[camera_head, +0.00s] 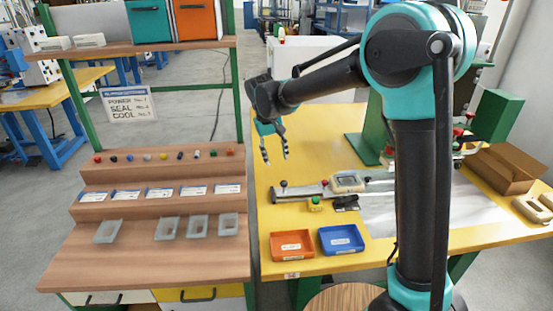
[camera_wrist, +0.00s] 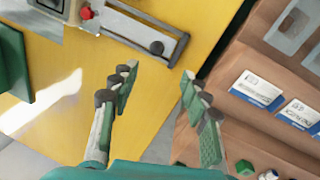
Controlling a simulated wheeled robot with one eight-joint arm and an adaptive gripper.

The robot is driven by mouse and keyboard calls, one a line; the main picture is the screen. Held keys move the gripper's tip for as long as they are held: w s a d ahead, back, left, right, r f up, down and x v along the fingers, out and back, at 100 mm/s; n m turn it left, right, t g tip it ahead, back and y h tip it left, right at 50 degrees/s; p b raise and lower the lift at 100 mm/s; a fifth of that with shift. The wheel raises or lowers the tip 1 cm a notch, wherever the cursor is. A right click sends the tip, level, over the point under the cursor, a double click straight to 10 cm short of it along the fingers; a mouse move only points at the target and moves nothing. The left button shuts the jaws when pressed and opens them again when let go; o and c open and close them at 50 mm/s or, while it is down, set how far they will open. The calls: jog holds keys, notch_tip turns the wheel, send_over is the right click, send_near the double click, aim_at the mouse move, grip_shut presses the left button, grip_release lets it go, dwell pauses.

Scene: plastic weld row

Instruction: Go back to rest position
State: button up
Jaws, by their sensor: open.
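My gripper (camera_head: 275,147) is open and empty. In the head view it hangs from my arm above the left edge of the yellow table (camera_head: 300,175), near the gap beside the wooden stepped rack (camera_head: 160,262). In the wrist view my gripper (camera_wrist: 155,95) shows its two fingers spread apart, with nothing between them but yellow table and the grey floor beyond its edge. A metal slide fixture (camera_head: 310,193) lies on the table in front of the gripper; it also shows at the top of the wrist view (camera_wrist: 150,35).
A red-orange tray (camera_head: 292,257) and a blue tray (camera_head: 341,251) sit at the table's front. The rack holds small coloured parts, labelled cards and clear trays (camera_head: 198,226). A green press (camera_head: 372,130) stands behind, with an open cardboard box (camera_head: 505,168) at right.

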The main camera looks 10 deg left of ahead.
jog(key=s+d+f+m+t+y, duration=0.1)
jog(key=s+d, duration=0.2)
jog(key=d, duration=0.8)
jog(key=s+d+f+m+y, duration=0.1)
jog(key=s+d+f+m, duration=0.1)
jog(key=d, duration=0.8)
jog(key=s+d+f+m, duration=0.1)
jog(key=s+d+f, duration=0.1)
jog(key=s+d, duration=0.3)
jog(key=s+d+f+m+t, duration=0.1)
jog(key=s+d+f, duration=0.2)
jog(key=s+d, duration=0.2)
jog(key=s+d+f+t, duration=0.1)
jog(key=s+d+f, duration=0.1)
jog(key=s+d, duration=0.2)
jog(key=shift+s+d+f+m, duration=0.35)
jog(key=shift+s+d+m, duration=0.05)
jog(key=shift+s, duration=0.05)
